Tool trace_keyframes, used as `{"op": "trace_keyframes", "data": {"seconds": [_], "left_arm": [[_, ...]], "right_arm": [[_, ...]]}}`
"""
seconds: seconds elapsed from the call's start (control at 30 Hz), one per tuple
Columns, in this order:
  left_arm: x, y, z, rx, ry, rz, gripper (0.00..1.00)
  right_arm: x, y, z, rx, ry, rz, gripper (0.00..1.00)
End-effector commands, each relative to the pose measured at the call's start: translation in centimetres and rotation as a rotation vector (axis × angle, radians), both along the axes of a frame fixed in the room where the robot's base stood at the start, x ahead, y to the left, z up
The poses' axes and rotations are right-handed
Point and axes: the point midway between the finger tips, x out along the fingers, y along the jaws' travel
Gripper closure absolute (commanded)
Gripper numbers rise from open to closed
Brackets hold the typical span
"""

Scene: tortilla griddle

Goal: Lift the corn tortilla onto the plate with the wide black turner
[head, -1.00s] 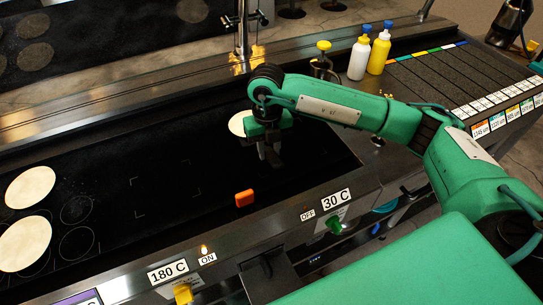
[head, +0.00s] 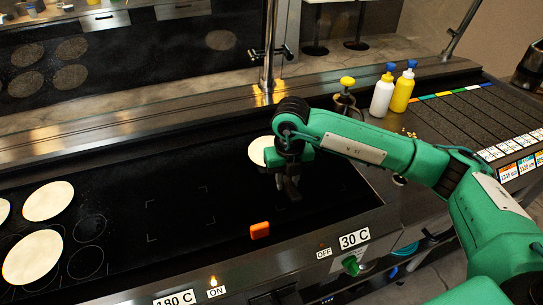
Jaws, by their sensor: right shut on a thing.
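My right gripper (head: 289,188) points down over the right part of the black griddle (head: 130,185). It is shut on a dark thing, likely the wide black turner, whose outline is lost against the black surface. A pale round tortilla (head: 260,150) lies just behind and left of this gripper, partly hidden by it. Other pale tortillas lie at the left: one (head: 48,201), a nearer one (head: 32,257), and one cut by the left edge. I cannot tell which is the corn one. No plate can be made out. My left gripper is not in view.
A white bottle (head: 382,97) and a yellow bottle (head: 403,92) stand at the back right beside a yellow-topped thing (head: 347,82). A steel post (head: 268,60) rises behind. The griddle's middle is clear.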

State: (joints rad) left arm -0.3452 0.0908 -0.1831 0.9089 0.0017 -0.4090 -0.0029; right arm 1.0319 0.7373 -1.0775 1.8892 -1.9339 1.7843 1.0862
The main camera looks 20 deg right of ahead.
Motion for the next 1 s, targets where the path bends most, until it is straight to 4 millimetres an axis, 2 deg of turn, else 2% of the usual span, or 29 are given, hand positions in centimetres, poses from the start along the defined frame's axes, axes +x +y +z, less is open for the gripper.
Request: {"op": "trace_keyframes", "data": {"seconds": [0.6,0.8,1.0], "left_arm": [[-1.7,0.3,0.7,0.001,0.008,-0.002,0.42],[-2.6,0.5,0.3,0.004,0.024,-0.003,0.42],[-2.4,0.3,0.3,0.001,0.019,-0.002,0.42]], "right_arm": [[-0.2,0.0,5.2,-0.003,-0.042,0.0,1.0],[-0.2,0.0,5.5,-0.004,-0.042,0.0,1.0],[-0.2,0.0,5.5,-0.004,-0.041,0.0,1.0]]}}
